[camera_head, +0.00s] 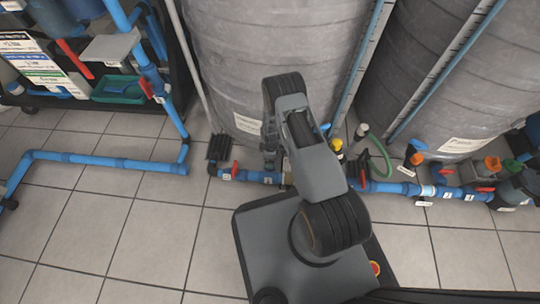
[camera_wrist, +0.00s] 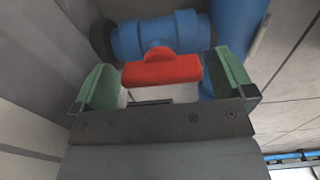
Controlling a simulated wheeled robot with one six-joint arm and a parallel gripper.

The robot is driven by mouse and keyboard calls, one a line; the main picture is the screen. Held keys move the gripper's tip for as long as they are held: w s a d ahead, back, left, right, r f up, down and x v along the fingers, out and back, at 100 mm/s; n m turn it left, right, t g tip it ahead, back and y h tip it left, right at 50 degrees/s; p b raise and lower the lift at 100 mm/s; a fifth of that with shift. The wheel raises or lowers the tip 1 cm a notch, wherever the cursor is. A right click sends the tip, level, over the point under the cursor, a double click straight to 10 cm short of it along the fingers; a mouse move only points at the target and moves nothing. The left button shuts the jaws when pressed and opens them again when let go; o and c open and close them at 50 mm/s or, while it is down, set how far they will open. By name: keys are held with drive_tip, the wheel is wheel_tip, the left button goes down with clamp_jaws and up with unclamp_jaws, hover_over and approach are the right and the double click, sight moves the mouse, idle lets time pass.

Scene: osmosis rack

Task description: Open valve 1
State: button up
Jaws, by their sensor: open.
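In the wrist view, a red valve handle (camera_wrist: 162,70) sits on a blue pipe fitting (camera_wrist: 155,36). My gripper (camera_wrist: 166,86) has its two green fingers apart, one to the left and one to the right of the handle. The handle lies crosswise between them, with a gap on each side. I cannot read which label is valve 1.
Large grey tanks (camera_head: 240,60) stand behind the floor pipe (camera_head: 400,187). A rack with a green tray (camera_head: 120,90) is at the upper left. A blue pipe (camera_head: 100,161) runs across the floor at left. The tiled floor in front is clear.

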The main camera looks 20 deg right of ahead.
wheel_tip(320, 180, up, 14)
drive_tip(key=p, duration=0.6)
drive_tip(key=shift+f, duration=0.15)
idle(0.4)
